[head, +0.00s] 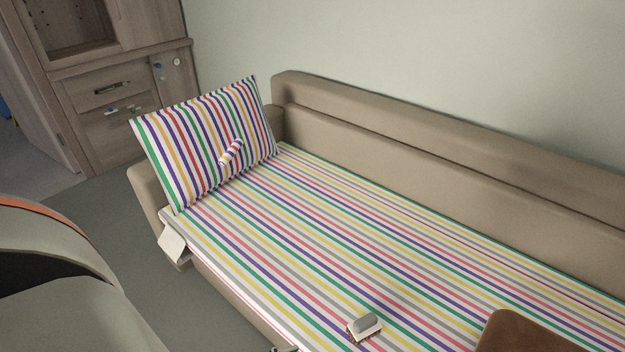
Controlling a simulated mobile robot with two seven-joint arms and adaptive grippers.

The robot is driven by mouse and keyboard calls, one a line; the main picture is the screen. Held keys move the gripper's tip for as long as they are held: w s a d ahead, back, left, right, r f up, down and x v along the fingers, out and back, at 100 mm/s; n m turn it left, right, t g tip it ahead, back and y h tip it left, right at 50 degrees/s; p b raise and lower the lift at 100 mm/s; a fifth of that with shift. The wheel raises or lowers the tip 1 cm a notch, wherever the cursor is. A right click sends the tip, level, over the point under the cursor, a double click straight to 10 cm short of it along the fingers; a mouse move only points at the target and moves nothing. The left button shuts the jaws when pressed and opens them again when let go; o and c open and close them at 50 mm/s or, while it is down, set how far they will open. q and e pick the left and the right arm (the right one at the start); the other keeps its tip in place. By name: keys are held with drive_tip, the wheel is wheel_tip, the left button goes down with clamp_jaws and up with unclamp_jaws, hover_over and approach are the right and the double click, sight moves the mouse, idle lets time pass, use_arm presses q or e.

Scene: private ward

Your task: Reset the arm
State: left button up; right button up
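A small dark-and-light piece (284,349) just enters at the bottom edge. Too little of it shows to tell what it is.
A beige sofa bed (400,130) with a striped sheet (330,235) runs along the wall. A striped pillow (205,140) leans at its far end. A wooden cabinet (110,90) stands back left.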

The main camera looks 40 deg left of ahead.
use_arm(q)
drive_tip(key=shift+n, duration=0.4)
drive_tip(key=shift+s+a+r+p, duration=0.1)
drive_tip(key=shift+s+r+p, duration=0.15)
drive_tip(key=shift+r+p, duration=1.35)
drive_tip(key=shift+s+r+p, duration=0.2)
drive_tip(key=shift+r+p, duration=0.15)
drive_tip(key=shift+p, duration=2.45)
drive_tip(key=shift+s+a+r+p, duration=0.1)
drive_tip(key=shift+s+r+p, duration=0.15)
drive_tip(key=shift+r+p, duration=1.35)
use_arm(e)
drive_tip(key=shift+m, duration=0.4)
drive_tip(key=shift+s+d+r+p, duration=0.1)
drive_tip(key=shift+s+r+p, duration=0.15)
drive_tip(key=shift+r, duration=0.7)
drive_tip(key=shift+s+d+r+p, duration=0.15)
drive_tip(key=shift+s+r, duration=0.1)
drive_tip(key=shift+r, duration=0.65)
drive_tip(key=shift+s+a+r+p, duration=0.1)
drive_tip(key=shift+s+r+p, duration=0.15)
drive_tip(key=shift+r, duration=0.7)
